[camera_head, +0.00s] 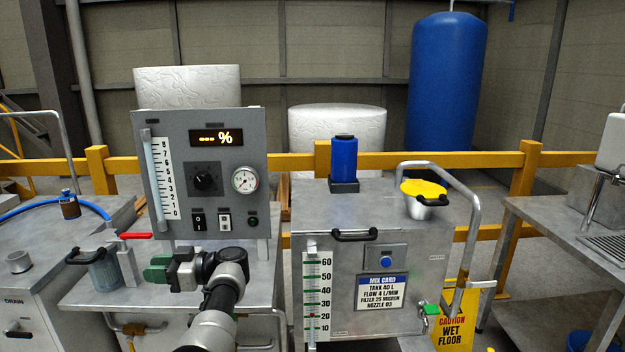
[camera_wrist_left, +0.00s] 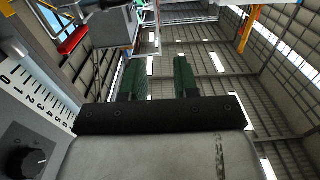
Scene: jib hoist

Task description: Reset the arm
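My left arm (camera_head: 222,300) rises from the lower middle of the head view and bends to the left at the wrist. My left gripper (camera_head: 157,269) points left, in front of the lower part of the grey control panel (camera_head: 175,150). In the left wrist view its two green fingers (camera_wrist_left: 158,78) stand apart with nothing between them, so it is open and empty. The red lever (camera_head: 135,236) is just above and left of the fingers, apart from them as far as I can tell. My right gripper is in neither view.
A steel tank cabinet (camera_head: 350,240) stands right of my arm, with a blue cylinder (camera_head: 343,158) and a yellow-topped cup (camera_head: 424,190) on top. A metal jug (camera_head: 102,270) stands left of my gripper. A yellow wet-floor sign (camera_head: 455,325) and a bench (camera_head: 560,215) are at right.

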